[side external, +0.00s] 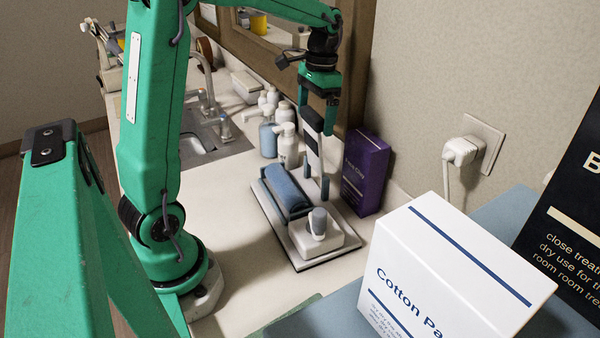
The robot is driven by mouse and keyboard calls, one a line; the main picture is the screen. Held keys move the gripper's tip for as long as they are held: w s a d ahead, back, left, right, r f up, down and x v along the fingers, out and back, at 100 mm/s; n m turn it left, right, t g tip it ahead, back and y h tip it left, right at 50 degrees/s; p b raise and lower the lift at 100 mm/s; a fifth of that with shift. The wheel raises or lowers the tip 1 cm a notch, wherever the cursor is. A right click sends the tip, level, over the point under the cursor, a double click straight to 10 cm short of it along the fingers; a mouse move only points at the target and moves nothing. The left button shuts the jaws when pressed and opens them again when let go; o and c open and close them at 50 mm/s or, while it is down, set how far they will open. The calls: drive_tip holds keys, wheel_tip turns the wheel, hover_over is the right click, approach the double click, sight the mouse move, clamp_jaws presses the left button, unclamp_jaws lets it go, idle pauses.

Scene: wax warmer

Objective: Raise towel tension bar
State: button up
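A small device stands on the counter, with a flat white base plate (270,212) edged in dark. A blue rolled towel (286,188) lies in its dark holder. A white block with a grey knob (317,222) sits at the front of the plate.
A purple box (365,175) stands close to the right of the device. White and blue pump bottles (287,146) stand behind it at the left. A sink (205,140) lies farther left. A white Cotton Pa... box (450,270) fills the near right. Clear counter lies left of the plate.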

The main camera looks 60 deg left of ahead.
drive_tip(key=shift+r, duration=0.1)
wheel_tip(320, 180, up, 8)
drive_tip(key=shift+w+f, duration=0.2)
drive_tip(key=shift+w, duration=0.25)
drive_tip(key=shift+s, duration=0.1)
idle(0.5)
drive_tip(key=shift+s+d+r, duration=0.2)
drive_tip(key=shift+s+d, duration=0.2)
drive_tip(key=s+d+f+t, duration=0.2)
drive_tip(key=s+d, duration=0.3)
drive_tip(key=s, duration=0.3)
drive_tip(key=s+d+f+t, duration=0.3)
drive_tip(key=s+d+t, duration=0.2)
drive_tip(key=s, duration=0.3)
drive_tip(key=shift+s+d+n, duration=0.2)
drive_tip(key=shift+d+n, duration=0.1)
drive_tip(key=shift+d, duration=0.2)
